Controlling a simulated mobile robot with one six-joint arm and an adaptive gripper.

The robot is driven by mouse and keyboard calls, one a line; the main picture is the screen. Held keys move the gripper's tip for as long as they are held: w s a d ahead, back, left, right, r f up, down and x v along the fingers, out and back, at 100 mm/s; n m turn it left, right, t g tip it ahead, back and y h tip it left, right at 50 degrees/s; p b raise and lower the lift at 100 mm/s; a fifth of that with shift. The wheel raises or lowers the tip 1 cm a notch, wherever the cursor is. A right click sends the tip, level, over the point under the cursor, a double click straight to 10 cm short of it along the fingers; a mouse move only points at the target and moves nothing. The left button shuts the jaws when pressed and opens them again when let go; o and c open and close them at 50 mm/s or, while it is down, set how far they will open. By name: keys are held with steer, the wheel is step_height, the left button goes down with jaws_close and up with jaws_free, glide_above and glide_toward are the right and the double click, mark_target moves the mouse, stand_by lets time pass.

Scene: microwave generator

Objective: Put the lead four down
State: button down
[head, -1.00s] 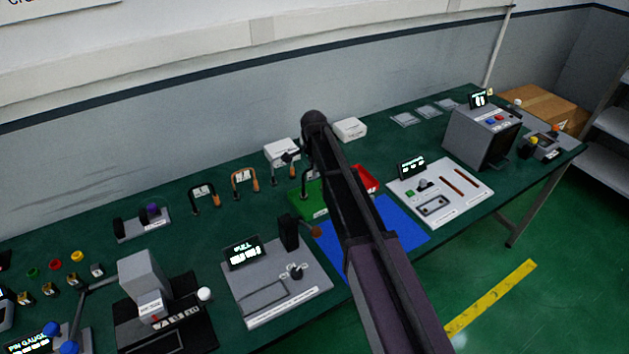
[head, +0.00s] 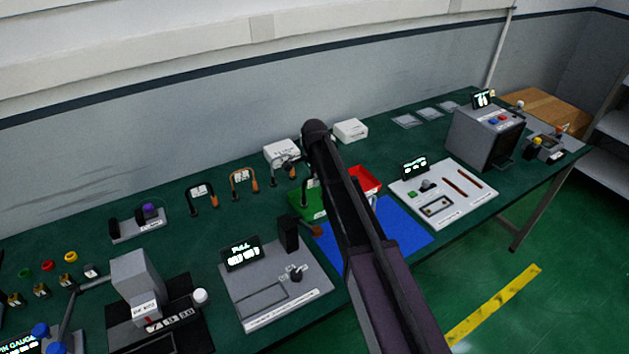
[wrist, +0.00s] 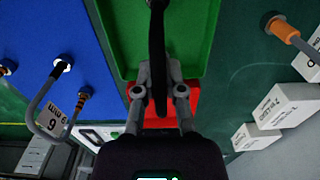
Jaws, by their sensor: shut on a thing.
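My gripper (wrist: 162,88) is shut on a dark lead (wrist: 157,40), seen nearly edge-on in the wrist view; its number tag cannot be read. The lead is over the green tray (wrist: 205,45); whether it touches the tray I cannot tell. In the head view my arm hides most of the gripper, and a dark curved piece shows over the green tray (head: 300,207). Another grey lead with a white tag (wrist: 50,115) is at the blue mat (wrist: 85,55).
The red tray (head: 366,179) adjoins the green tray. White boxes (head: 282,152) stand behind it. Two tagged leads (head: 202,195) (head: 244,181) stand to the left. A grey test panel (head: 265,295) is in front, and a white panel (head: 450,195) lies right of the blue mat (head: 405,230).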

steer(key=shift+f, duration=0.15)
steer(key=c, duration=0.7)
jaws_free()
steer(key=shift+c, duration=0.2)
steer(key=shift+r, duration=0.25)
step_height(320, 180, up, 12)
steer(key=p, duration=1.2)
